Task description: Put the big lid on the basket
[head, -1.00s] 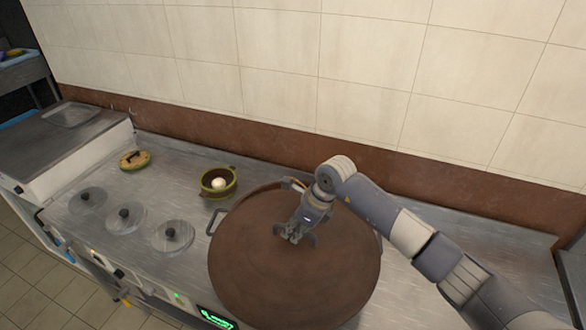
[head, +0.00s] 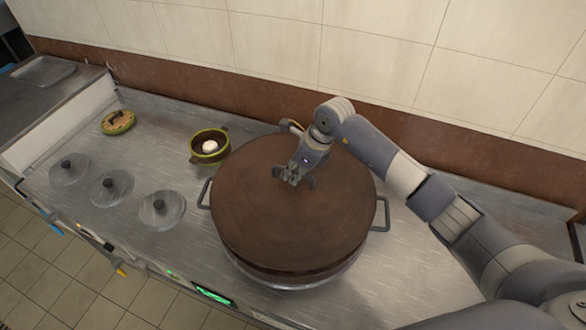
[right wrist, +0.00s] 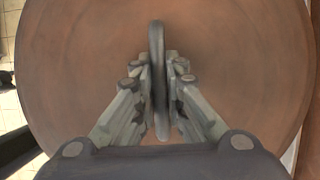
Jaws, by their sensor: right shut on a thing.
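The big lid (head: 285,225) is a wide, round, brown disc in the middle of the head view. My right gripper (head: 294,178) is shut on its upright handle, and the right wrist view shows the dark handle (right wrist: 157,38) between the two fingers. The lid lies level over a wide metal pot with side handles (head: 382,214). A brown band (head: 285,273) shows under the lid's front edge, perhaps the basket's rim; the lid hides the rest. I cannot tell whether the lid touches it. My left gripper is not in view.
A small green-rimmed pot (head: 209,146) with a white round thing in it stands left of the big pot. A small green-edged lid (head: 118,122) lies further left. Several metal lids, one of them nearest (head: 161,209), line the front left. The tiled wall (head: 270,45) bounds the back.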

